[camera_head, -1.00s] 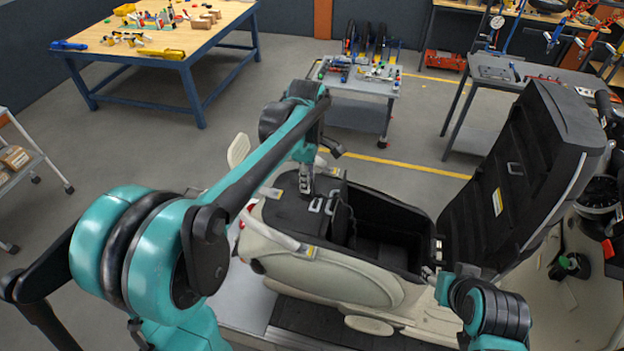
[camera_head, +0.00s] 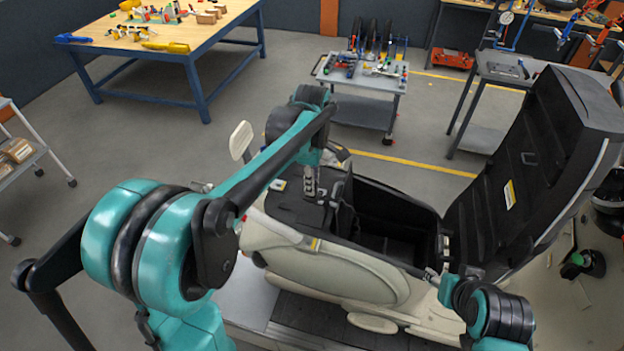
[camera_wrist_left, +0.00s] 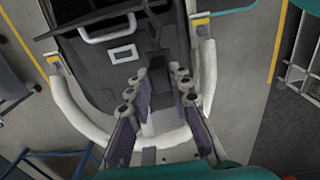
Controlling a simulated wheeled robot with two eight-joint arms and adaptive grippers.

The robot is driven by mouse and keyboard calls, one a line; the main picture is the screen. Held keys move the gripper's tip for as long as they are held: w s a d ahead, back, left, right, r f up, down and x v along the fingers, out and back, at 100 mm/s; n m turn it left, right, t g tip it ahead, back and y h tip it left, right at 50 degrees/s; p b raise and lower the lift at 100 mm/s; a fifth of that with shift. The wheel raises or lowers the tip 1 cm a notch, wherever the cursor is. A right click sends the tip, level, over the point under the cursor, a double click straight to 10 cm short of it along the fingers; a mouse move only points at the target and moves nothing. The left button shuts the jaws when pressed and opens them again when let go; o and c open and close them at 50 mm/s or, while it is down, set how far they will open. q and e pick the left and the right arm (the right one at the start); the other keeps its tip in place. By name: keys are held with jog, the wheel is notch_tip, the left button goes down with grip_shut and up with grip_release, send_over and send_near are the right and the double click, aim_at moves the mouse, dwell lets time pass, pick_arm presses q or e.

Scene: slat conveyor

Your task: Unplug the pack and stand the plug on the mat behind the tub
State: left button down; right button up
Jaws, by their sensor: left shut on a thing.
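My left gripper (camera_head: 310,192) points down over the black rear part of the scooter, left of the open tub (camera_head: 395,222). In the left wrist view its fingers (camera_wrist_left: 160,80) are closed around a dark plug (camera_wrist_left: 157,88). A dark cable (camera_wrist_left: 152,38) runs from the plug towards the top.
The raised seat (camera_head: 530,160) stands to the right of the tub. A pale grab rail (camera_wrist_left: 85,125) curves around the rear in the wrist view. A grey cart (camera_head: 362,78) and a blue-legged table (camera_head: 180,45) stand farther back, with clear floor between.

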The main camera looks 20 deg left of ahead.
aim_at(312, 199)
pick_arm(q)
jog(key=shift+f+b, duration=1.55)
jog(key=shift+f, duration=1)
jog(key=shift+f+b, duration=0.8)
jog(key=shift+f, duration=0.25)
jog(key=c, duration=1.3)
grip_release()
jog(key=shift+r, duration=0.1)
notch_tip(312, 199, up, 12)
jog(key=shift+f, duration=0.1)
